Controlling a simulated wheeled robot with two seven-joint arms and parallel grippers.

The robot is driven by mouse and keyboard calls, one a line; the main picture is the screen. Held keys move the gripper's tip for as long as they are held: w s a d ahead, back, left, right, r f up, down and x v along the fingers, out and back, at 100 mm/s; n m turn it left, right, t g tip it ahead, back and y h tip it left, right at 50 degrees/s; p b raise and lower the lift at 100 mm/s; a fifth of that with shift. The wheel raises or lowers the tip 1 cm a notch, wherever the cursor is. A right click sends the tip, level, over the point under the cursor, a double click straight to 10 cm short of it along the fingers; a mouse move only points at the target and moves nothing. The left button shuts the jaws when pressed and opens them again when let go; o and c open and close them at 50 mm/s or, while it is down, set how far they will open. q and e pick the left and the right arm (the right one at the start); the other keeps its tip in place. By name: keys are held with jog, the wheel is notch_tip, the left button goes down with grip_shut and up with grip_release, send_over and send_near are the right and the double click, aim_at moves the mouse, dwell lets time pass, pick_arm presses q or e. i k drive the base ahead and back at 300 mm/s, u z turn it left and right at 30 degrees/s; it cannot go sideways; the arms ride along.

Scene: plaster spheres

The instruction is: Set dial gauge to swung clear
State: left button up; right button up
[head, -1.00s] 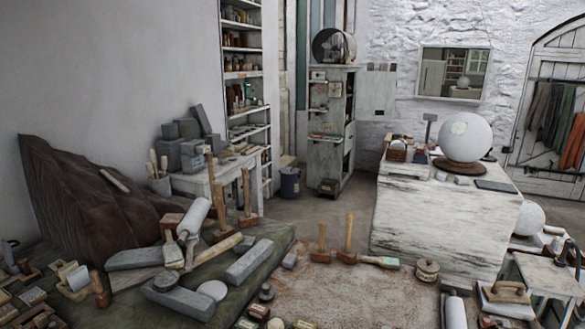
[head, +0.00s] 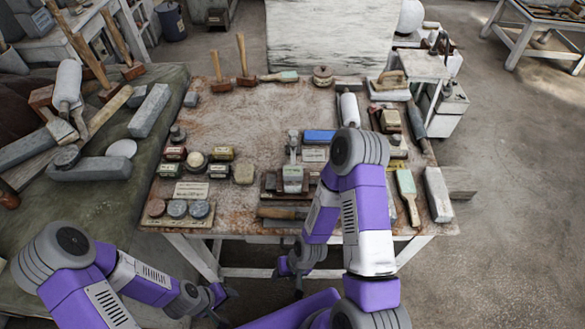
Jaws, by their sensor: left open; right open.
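A small grey-white device with an upright post (head: 293,178) stands near the front middle of the worktable. It may be the dial gauge, but it is too small for me to read a dial or tell how its arm is turned. My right gripper (head: 291,282) hangs in front of and below the table's front edge, open and apart from the device. My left gripper (head: 222,300) is lower left, in front of the table, open and empty. My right arm's raised elbow hides part of the table right of the device.
The worktable (head: 245,120) has bare room at its middle and back. Small labelled blocks (head: 173,154) and round tins (head: 177,208) lie left of the device. A blue box (head: 320,136) lies behind it. Brushes (head: 407,192) and a stone block (head: 438,194) line the right edge.

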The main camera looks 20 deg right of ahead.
aim_at(292, 172)
jog(key=u, duration=1.05)
jog(key=k, duration=0.8)
jog(key=z, duration=0.8)
jog(key=i, duration=0.5)
